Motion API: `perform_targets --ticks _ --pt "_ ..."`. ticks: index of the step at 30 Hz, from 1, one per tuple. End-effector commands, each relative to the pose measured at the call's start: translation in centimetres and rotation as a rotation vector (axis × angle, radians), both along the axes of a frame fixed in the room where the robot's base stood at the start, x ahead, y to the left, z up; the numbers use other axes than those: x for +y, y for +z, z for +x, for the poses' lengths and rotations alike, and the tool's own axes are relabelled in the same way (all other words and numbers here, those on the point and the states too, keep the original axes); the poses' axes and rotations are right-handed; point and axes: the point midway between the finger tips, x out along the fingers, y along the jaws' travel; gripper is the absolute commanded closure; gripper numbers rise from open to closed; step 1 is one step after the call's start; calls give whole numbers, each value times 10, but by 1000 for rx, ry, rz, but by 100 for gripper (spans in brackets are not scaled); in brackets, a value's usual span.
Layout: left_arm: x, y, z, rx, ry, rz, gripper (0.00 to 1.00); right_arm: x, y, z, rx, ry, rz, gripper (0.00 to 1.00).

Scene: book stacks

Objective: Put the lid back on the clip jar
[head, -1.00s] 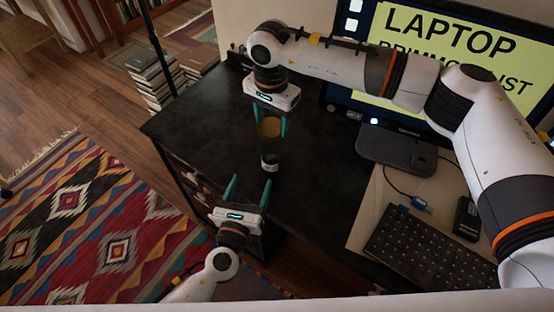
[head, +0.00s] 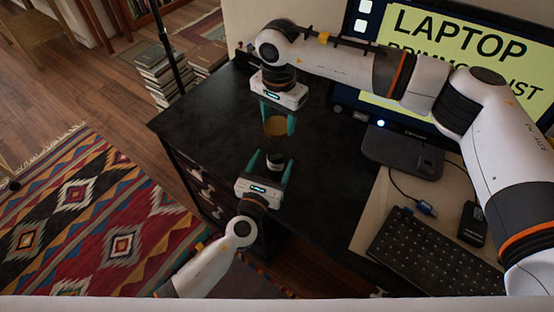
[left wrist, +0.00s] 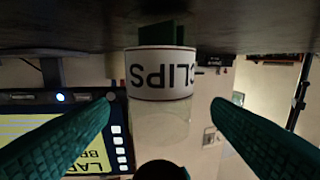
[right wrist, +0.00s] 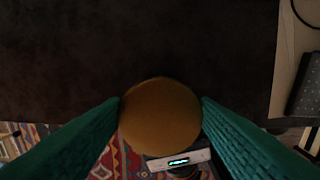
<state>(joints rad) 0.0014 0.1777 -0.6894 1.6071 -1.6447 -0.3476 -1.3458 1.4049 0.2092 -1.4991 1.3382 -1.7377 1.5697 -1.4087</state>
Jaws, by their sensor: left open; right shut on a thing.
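The clip jar (head: 275,159) stands on the black desk between the fingers of my left gripper (head: 270,164). In the left wrist view the jar's white CLIPS label (left wrist: 160,75) appears upside down above clear glass. The fingers (left wrist: 163,103) are open, with a gap on each side of the jar. The lid, a round tan-brown disc (head: 275,126), is held between the fingers of my right gripper (head: 277,121), beyond the jar in the head view. The lid also shows between the fingertips in the right wrist view (right wrist: 160,115).
The black desk (head: 325,160) is clear around the jar. At its right are a keyboard (head: 428,252), a black mouse-like device (head: 472,224), a cable and a monitor stand (head: 403,152). A lit monitor (head: 455,45) stands behind my right arm. Book stacks (head: 165,75) stand on the floor.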

Motion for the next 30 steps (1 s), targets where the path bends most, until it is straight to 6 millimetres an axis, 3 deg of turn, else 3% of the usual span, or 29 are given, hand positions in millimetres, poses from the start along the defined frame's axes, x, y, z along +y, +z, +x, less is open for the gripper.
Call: perform_targets --ticks 3,9,22,30 --pt "-8 1 21 -1 -1 0 27 0 0 0 0 0 0 70" --pt "-16 0 43 0 -1 1 27 0 0 0 0 0 0 70" --pt "-18 0 49 0 -1 1 27 0 0 0 0 0 0 70" --pt "-18 0 49 1 0 1 71 0 0 0 0 0 0 70"
